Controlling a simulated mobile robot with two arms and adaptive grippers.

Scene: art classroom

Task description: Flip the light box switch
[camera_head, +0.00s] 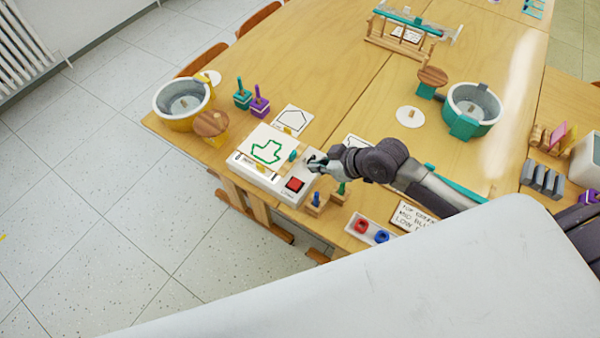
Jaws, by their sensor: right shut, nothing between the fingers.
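The light box (250,173) is a white box near the table's front left edge, with a sheet bearing a green outline drawing (268,151) on top. A red switch (294,184) sits on its right end. My right gripper (312,163) is shut and empty, just above and behind the red switch, at the box's right end. I cannot tell whether its fingertips touch the box. My right arm comes in from the right over the table. My left gripper is not in view.
A tray with red and blue pieces (352,229) and a lettered card (408,217) lie to the right. A yellow-white bowl (182,95) and a teal bowl (472,108) stand farther back. The wooden table (330,80) is clear at its middle back.

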